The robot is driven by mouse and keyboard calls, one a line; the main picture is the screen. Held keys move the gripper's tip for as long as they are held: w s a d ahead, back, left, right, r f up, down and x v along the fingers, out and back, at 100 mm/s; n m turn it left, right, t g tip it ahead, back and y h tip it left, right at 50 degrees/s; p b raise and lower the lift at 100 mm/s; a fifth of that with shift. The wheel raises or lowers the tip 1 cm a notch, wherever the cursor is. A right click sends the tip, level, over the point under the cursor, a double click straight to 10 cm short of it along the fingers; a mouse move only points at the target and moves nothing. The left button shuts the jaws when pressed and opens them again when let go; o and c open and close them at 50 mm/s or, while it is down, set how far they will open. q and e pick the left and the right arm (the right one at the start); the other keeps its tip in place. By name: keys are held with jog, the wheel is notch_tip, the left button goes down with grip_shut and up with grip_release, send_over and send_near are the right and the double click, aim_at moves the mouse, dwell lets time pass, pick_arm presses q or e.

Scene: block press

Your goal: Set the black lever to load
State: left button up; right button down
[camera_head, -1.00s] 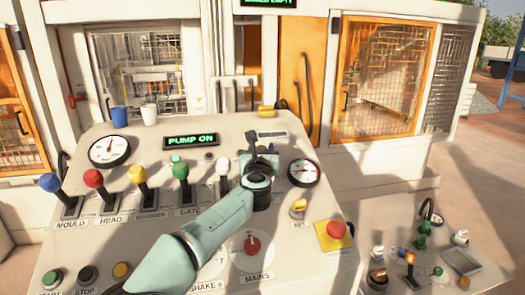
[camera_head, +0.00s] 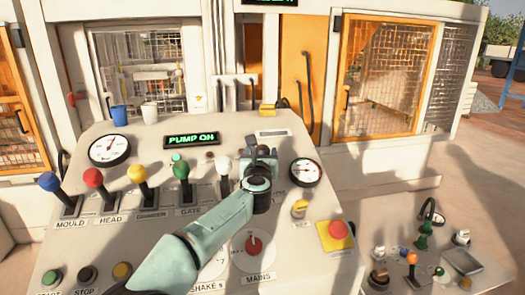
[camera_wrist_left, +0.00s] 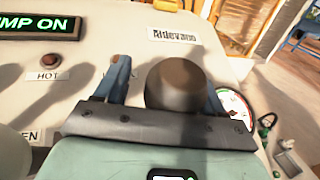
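The black lever's dark round knob (camera_wrist_left: 175,82) fills the middle of the left wrist view. It sits between the two blue fingers of my left gripper (camera_wrist_left: 166,88), close to the right finger, with a gap to the left finger. The fingers are apart, so the gripper is open around the knob. In the head view my left gripper (camera_head: 258,158) is over the right end of the lever row and hides most of the black lever. Its shaft, slot and any load marking are hidden. My right gripper is not in view.
Blue (camera_head: 48,182), red (camera_head: 93,178), yellow (camera_head: 137,174), green (camera_head: 180,170) and white (camera_head: 223,166) levers stand in a row to the left. A gauge (camera_head: 305,172) is close on the right. A red stop button (camera_head: 339,229) is lower right. Cups stand behind.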

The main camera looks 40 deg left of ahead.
pick_arm(q)
jog(key=shift+r, duration=0.3)
jog(key=shift+s+d+r, duration=0.1)
jog(key=shift+s+d, duration=0.2)
jog(key=shift+d, duration=0.15)
jog(key=b+v, duration=0.4)
jog(key=v, duration=0.8)
jog(key=shift+s+f, duration=0.2)
jog(key=shift+s, duration=0.15)
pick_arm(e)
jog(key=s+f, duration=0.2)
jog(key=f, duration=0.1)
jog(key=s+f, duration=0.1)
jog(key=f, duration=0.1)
